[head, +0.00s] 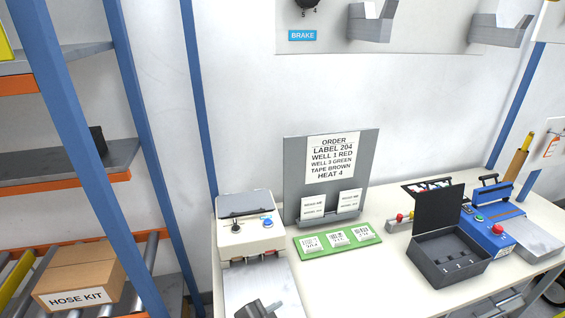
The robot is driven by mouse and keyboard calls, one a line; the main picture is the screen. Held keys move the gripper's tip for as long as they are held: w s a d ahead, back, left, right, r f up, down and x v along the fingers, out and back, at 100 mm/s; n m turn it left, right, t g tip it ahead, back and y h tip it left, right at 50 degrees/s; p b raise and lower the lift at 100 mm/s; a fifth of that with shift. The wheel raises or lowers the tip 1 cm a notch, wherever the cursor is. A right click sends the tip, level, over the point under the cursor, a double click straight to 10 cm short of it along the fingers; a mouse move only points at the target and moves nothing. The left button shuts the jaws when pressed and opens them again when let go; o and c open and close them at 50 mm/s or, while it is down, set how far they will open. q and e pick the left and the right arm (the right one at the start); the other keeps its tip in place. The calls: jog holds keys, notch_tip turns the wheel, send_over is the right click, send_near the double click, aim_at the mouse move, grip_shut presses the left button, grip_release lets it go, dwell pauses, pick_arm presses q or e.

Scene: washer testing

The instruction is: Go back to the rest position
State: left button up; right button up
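Neither of my grippers shows in the head view, and I see no arm that is clearly mine. The task names no object. The bench (390,288) stands ahead and to the right. On it an order sign (332,158) reads ORDER, LABEL 204, WELL 1 RED, WELL 3 GREEN, TAPE BROWN, HEAT 4. A dark grey case (450,262) stands with its lid open. A green mat (320,253) holds 3 white printed labels. A grey piece (258,308) at the bottom edge is cut off, and I cannot tell what it is.
A white machine (249,238) with a blue button stands at the bench's left end. A blue machine (487,228) stands at the right. A blue-post rack (70,130) fills the left, with a HOSE KIT box (82,275) on its rollers. Grey brackets (371,22) stick out from the wall panel.

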pick_arm(q)
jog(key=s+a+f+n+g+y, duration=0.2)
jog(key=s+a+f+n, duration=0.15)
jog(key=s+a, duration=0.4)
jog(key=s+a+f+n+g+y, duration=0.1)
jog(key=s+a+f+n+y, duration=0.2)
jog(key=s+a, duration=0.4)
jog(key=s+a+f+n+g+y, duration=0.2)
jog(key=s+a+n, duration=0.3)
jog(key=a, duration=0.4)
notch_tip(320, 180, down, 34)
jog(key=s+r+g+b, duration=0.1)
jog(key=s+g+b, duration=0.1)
jog(key=b, duration=0.4)
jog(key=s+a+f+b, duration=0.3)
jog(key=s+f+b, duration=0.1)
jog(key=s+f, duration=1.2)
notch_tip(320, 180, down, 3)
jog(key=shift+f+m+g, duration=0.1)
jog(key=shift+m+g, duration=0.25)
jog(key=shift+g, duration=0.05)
